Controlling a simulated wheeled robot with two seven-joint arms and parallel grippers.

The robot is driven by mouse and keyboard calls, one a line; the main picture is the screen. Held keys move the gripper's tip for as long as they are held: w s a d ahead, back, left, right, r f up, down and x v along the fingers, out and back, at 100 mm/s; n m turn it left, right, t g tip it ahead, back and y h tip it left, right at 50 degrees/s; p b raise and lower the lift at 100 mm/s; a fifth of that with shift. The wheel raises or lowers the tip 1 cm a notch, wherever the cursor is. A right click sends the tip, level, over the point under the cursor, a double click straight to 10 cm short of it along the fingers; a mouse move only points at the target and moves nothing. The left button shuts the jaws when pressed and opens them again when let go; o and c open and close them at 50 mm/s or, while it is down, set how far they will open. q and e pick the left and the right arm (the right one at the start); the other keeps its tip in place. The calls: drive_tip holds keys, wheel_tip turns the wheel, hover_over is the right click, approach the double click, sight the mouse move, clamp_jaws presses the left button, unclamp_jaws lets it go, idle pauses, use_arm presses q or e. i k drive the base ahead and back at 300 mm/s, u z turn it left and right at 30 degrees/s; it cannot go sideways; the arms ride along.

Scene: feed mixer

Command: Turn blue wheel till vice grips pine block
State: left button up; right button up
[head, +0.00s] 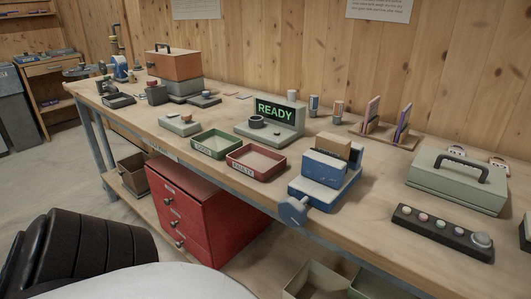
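The blue vice (318,190) stands at the front edge of the wooden bench. Its blue wheel (293,211) is on the near side, sticking out past the bench edge. The pine block (337,146) stands upright between the vice jaws, behind the near blue jaw (324,167). Its lower part is hidden, and I cannot tell whether the jaws touch it. Neither of my grippers is in view, and nothing is seen touching the wheel.
A green tray (195,151) and a red tray (233,165) lie left of the vice. A READY display (275,111) stands behind. A grey-green case (428,192) and a button strip (408,216) are to the right. A red drawer cabinet (201,239) stands below.

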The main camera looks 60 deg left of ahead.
sight(293, 211)
drive_tip(key=k, duration=0.4)
drive_tip(key=u, duration=0.95)
